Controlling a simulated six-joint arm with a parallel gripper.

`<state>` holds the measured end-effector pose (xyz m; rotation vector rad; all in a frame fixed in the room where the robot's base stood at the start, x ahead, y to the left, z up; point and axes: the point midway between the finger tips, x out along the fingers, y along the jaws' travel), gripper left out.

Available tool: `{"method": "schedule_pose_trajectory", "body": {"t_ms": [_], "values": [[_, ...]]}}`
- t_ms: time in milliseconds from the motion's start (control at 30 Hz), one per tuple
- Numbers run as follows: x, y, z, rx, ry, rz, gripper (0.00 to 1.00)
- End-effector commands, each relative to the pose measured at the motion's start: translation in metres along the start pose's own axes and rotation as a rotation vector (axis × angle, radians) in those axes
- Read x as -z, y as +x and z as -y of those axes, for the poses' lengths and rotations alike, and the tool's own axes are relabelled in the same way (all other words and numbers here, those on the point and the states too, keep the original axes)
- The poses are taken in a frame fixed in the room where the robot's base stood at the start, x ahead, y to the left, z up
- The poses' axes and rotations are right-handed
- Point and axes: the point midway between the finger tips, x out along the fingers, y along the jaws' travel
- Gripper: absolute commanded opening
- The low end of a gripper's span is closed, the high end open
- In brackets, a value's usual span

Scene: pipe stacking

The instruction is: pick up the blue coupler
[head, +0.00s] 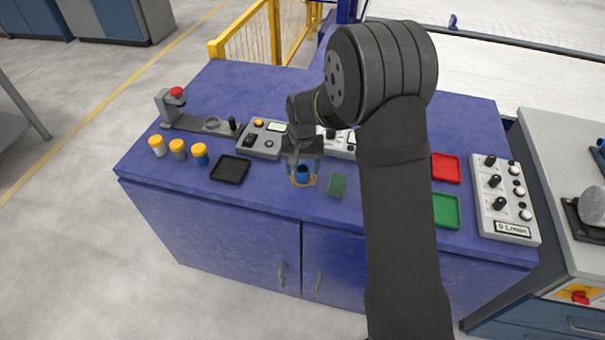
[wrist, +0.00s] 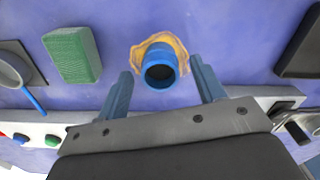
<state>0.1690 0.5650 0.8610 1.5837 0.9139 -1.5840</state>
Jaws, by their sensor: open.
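The blue coupler (head: 302,174) stands upright on the blue bench, on an orange-yellow patch or ring (head: 311,182). In the wrist view the coupler (wrist: 160,66) shows its round dark opening, with the orange-yellow patch (wrist: 179,47) around its far side. My gripper (head: 304,168) is open in the head view, its fingers to either side of the coupler. In the wrist view the two blue-grey fingers of my gripper (wrist: 160,88) are spread apart, with the coupler between and slightly beyond the tips. I cannot tell whether either finger touches it.
A green block (head: 337,185) lies just right of the coupler. A black tray (head: 230,169) and several orange-capped jars (head: 200,154) are to the left. Control boxes (head: 262,139) stand behind. Red (head: 446,168) and green (head: 446,211) trays lie at the right.

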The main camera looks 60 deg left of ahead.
Motion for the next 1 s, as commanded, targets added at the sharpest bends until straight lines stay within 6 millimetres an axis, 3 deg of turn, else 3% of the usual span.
{"method": "schedule_pose_trajectory", "body": {"t_ms": [100, 333, 567, 1000], "values": [[-0.0006, 0.0143, 0.0001, 0.000, 0.000, 0.002, 0.62], [-0.0005, 0.0155, 0.0002, 0.000, 0.000, 0.001, 0.60], [-0.0005, 0.0153, 0.0002, 0.000, 0.000, 0.001, 0.15], [0.0000, 0.0061, 0.0003, 0.000, 0.000, -0.001, 0.14]]}}
